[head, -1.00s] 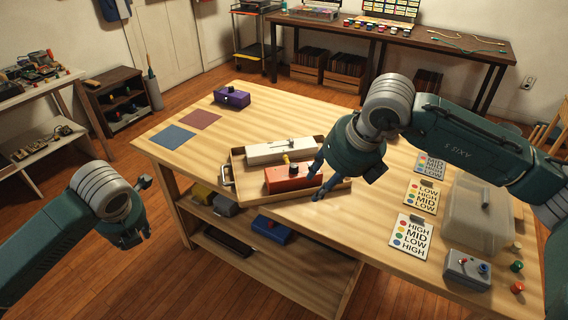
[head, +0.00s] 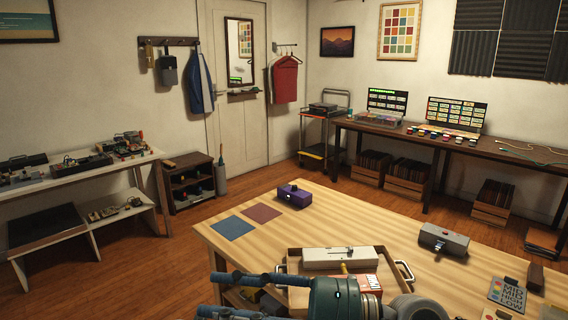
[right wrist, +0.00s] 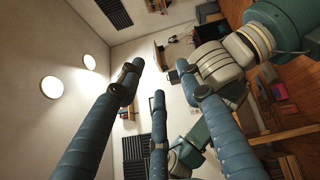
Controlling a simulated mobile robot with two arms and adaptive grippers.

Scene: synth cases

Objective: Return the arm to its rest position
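My right gripper (head: 208,295) shows at the bottom of the head view, in front of the table's near edge and the tray, with its fingers pointing left. In the right wrist view the right gripper (right wrist: 158,84) has its three fingers spread apart, with nothing between them. The right wrist and forearm hide part of the tray. My left gripper is not in the head view. A teal arm link of mine with grey joints shows in the right wrist view; I cannot tell a gripper on it.
Floor is free left of the table.

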